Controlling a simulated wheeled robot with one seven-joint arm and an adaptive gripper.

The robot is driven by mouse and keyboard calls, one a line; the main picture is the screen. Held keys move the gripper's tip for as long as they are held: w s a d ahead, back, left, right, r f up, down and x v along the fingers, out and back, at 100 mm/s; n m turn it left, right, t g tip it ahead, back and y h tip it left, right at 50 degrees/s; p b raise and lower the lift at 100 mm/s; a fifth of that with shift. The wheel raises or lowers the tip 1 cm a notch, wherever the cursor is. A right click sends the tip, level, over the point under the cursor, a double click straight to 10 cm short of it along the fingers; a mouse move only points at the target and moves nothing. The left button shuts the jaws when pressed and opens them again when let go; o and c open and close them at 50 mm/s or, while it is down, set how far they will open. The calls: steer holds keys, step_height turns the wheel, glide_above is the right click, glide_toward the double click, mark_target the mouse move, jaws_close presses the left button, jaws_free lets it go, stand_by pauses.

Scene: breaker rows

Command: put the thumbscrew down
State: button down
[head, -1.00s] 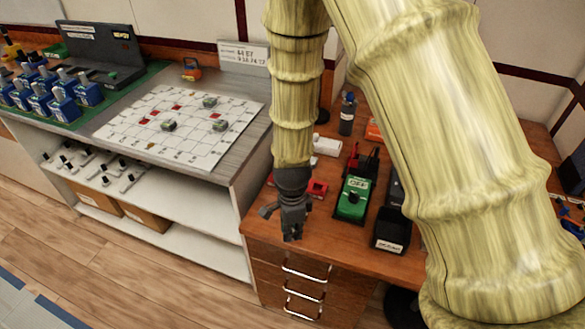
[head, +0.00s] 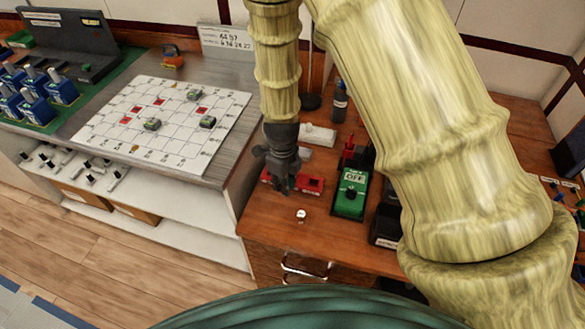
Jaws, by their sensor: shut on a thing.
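My gripper (head: 281,190) hangs over the front left part of the wooden desk, pointing down beside the red piece. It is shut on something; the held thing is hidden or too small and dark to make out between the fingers. A small pale round thing (head: 300,214) with a dark mark shows on the desktop just below and right of the fingertips. I cannot tell whether it is a thumbscrew; it looks apart from the fingers.
A red piece (head: 309,184) lies right beside my gripper. A green box labelled OFF (head: 351,193) stands to its right, with a dark bin (head: 386,226) beyond. The grid board (head: 175,145) is on the left counter. The desktop (head: 270,224) near the front edge is mostly clear.

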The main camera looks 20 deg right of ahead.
steer(key=w+d, duration=0.1)
steer(key=w, duration=0.1)
steer(key=w+d+p, duration=0.1)
steer(key=w+d, duration=0.1)
steer(key=w+d+p, duration=0.1)
steer(key=w, duration=0.1)
steer(key=shift+w+d+f, duration=0.35)
steer(key=shift+f, duration=0.05)
steer(key=shift+f+p, duration=0.9)
steer(key=shift+f, duration=0.85)
steer(key=shift+f, duration=0.1)
steer(key=c, duration=1.4)
jaws_free()
steer(key=shift+r+b, duration=1.85)
steer(key=shift+r, duration=4.3)
